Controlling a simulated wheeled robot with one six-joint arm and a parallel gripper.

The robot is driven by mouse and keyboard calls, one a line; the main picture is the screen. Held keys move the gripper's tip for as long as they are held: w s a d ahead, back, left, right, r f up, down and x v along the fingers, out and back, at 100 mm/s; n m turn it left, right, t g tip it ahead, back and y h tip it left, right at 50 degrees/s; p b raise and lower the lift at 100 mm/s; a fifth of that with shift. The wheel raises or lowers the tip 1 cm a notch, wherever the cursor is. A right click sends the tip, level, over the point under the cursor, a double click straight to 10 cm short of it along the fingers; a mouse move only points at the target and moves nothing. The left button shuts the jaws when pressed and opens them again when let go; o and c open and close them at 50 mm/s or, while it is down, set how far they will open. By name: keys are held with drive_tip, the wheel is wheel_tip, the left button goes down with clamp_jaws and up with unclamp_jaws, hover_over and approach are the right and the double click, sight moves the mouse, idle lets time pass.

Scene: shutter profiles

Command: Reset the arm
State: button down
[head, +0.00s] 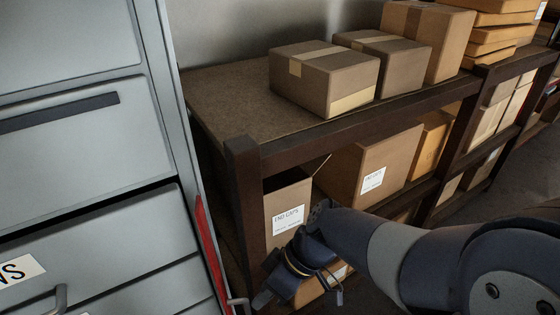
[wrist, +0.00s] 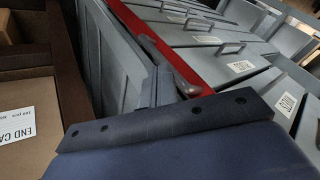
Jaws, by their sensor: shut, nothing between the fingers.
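My arm reaches in from the lower right of the head view, dark blue with a light grey band. My gripper (head: 264,298) hangs at its end, low in front of the shelf's near corner post. Its small fingers look shut and hold nothing that I can see.
A grey drawer cabinet (head: 80,150) with a red edge (head: 210,245) stands close left of my gripper. The brown shelf (head: 225,95) carries several cardboard boxes (head: 325,78). Another labelled box (head: 368,160) sits behind my forearm. Floor shows at the far right.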

drive_tip(key=shift+w+a+n, duration=0.3)
drive_tip(key=shift+w+a, duration=0.05)
drive_tip(key=shift+a, duration=0.15)
drive_tip(key=shift+s+d+g, duration=0.1)
drive_tip(key=shift+g, duration=0.2)
